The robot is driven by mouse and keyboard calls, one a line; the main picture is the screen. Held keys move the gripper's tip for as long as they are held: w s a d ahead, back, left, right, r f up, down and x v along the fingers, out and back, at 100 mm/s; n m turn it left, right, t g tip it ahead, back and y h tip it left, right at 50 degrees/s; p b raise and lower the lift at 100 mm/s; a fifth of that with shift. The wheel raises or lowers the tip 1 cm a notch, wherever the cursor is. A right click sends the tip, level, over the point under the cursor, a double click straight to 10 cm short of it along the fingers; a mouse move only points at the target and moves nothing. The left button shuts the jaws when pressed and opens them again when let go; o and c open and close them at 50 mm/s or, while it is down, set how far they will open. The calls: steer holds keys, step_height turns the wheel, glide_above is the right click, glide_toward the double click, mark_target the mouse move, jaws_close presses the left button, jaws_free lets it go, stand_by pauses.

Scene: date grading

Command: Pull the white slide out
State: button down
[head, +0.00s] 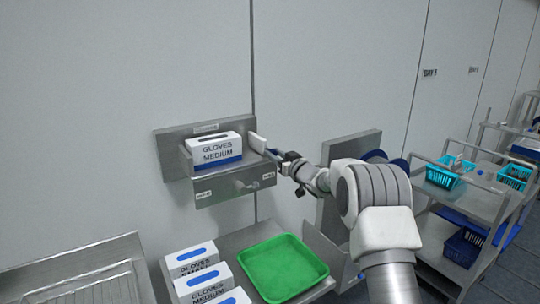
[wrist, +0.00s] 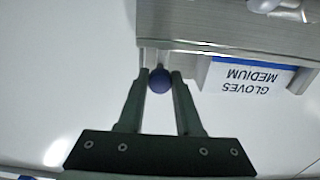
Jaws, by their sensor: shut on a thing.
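The white slide (head: 257,142) shows in the head view as a pale upright plate at the right end of the steel wall holder (head: 172,150). In the wrist view a blue knob (wrist: 160,80) on a short pale stem stands at the holder's edge. My gripper (head: 273,154) reaches in from the right, and its fingers (wrist: 160,82) are shut on the blue knob. A white and blue box marked GLOVES MEDIUM (head: 216,151) sits in the holder; it is upside down in the wrist view (wrist: 250,77). The fingers partly hide the slide's lower end.
A small handle (head: 246,186) sticks out of the holder's front. Below are a green tray (head: 284,266) and several glove boxes (head: 193,259). A steel panel (head: 345,147) stands close to my arm on the right. A cart with blue baskets (head: 450,174) is farther right.

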steer(key=c, duration=0.6)
jaws_free()
steer(key=shift+s, duration=0.1)
steer(key=b+v, duration=0.3)
steer(key=v, duration=1.4)
steer(key=shift+s+d+b, duration=0.1)
steer(key=shift+d+b, duration=0.1)
steer(key=shift+b, duration=0.1)
steer(key=shift+r, duration=0.1)
